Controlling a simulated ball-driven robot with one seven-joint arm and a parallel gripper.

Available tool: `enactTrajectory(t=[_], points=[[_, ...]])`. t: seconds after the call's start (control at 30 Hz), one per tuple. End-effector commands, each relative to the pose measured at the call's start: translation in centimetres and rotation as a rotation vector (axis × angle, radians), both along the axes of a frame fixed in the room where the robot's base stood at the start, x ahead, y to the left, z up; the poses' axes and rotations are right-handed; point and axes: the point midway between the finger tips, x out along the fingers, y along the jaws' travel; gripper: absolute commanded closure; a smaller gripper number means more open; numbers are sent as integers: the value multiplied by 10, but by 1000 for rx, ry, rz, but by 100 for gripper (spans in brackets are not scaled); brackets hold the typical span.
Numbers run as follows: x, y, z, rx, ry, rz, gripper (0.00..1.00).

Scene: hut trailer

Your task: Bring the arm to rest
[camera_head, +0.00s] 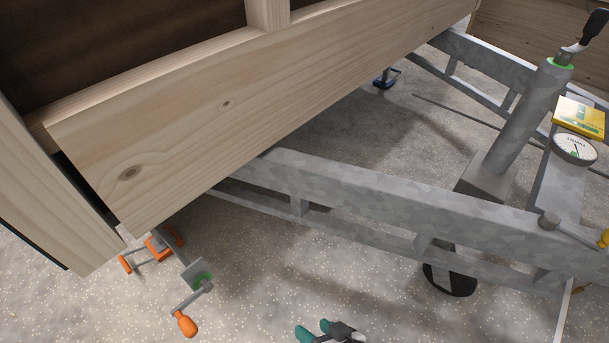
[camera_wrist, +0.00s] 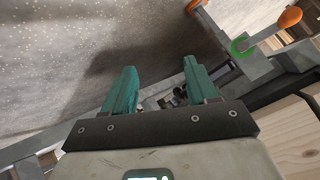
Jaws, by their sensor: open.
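My gripper (camera_head: 320,328) shows at the bottom edge of the head view, with two teal fingers apart over the speckled floor. In the wrist view my gripper (camera_wrist: 156,82) is open, with nothing between its fingertips. The rest of my arm is mostly out of the head view. In the head view a crank with an orange handle (camera_head: 186,324) is to the left of my gripper, apart from it. This handle also shows at the upper right of the wrist view (camera_wrist: 289,17).
A grey metal trailer frame (camera_head: 340,185) crosses the head view. A wooden beam (camera_head: 215,110) lies above it. A jack post (camera_head: 528,115), a round gauge (camera_head: 574,149) and a yellow box (camera_head: 578,117) are at the right. Speckled floor (camera_head: 90,310) is open at lower left.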

Motion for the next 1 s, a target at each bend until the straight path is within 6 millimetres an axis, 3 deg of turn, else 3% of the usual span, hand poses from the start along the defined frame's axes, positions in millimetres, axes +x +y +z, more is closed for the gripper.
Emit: enactTrajectory(t=[0.03,0.2,0.3,0.5,0.6,1.0], points=[[-3,-30,2,-65,37,-24,42],[-34,-125,9,-282,207,-97,42],[-60,-169,17,-375,310,-141,42],[-115,-233,38,-498,501,-228,42],[-145,-256,50,-540,598,-270,42],[-141,-252,140,-538,588,-257,42]])
